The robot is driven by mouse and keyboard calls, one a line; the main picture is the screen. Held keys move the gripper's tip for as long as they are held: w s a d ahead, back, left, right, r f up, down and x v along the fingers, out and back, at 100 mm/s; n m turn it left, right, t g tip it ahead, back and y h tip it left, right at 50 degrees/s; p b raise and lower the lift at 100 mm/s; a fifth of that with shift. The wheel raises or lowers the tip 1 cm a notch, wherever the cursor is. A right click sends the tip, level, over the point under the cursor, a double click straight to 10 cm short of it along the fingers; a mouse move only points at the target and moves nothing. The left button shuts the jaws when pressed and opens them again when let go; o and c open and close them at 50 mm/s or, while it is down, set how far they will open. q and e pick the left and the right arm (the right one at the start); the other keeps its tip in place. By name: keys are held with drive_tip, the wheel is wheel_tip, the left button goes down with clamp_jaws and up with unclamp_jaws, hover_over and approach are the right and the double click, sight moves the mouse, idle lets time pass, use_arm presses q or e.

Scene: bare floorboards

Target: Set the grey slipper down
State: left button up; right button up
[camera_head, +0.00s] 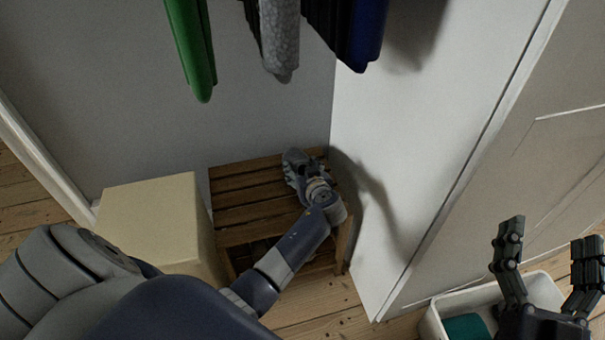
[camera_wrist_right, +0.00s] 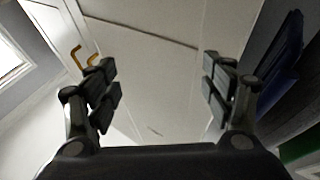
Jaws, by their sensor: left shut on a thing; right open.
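My left gripper (camera_head: 297,164) reaches over the slatted wooden rack (camera_head: 235,197), at the right part of its top near the white panel. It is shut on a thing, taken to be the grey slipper. The wrist and fingers cover most of it, and I cannot tell its outline from the grey gripper or whether it touches the slats. My right gripper (camera_head: 548,242) is open and empty at the lower right, above a white bin. The right wrist view shows its open fingers (camera_wrist_right: 160,85) with nothing between them.
A pale yellow box (camera_head: 150,215) stands left of the rack. Green (camera_head: 193,50), grey (camera_head: 280,40) and dark blue (camera_head: 365,35) garments hang above. A white panel (camera_head: 410,130) closes off the rack's right side. The white bin (camera_head: 435,325) holds something teal. The rack's left top is clear.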

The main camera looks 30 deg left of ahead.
use_arm(q)
drive_tip(key=shift+f, duration=0.55)
use_arm(e)
drive_tip(key=shift+s+r+t, duration=0.25)
drive_tip(key=shift+r+t, duration=0.1)
drive_tip(key=shift+r, duration=0.15)
drive_tip(key=shift+s+r+t, duration=0.25)
drive_tip(key=shift+r+t, duration=0.1)
drive_tip(key=shift+r, duration=0.15)
drive_tip(key=shift+s+r, duration=0.1)
drive_tip(key=shift+r, duration=0.1)
use_arm(q)
drive_tip(key=shift+f+b, duration=0.15)
drive_tip(key=shift+b, duration=0.15)
use_arm(e)
drive_tip(key=shift+s+r+t+y, duration=0.2)
drive_tip(key=shift+r+t+y, duration=0.1)
drive_tip(key=shift+t, duration=0.1)
use_arm(q)
drive_tip(key=o, duration=1.1)
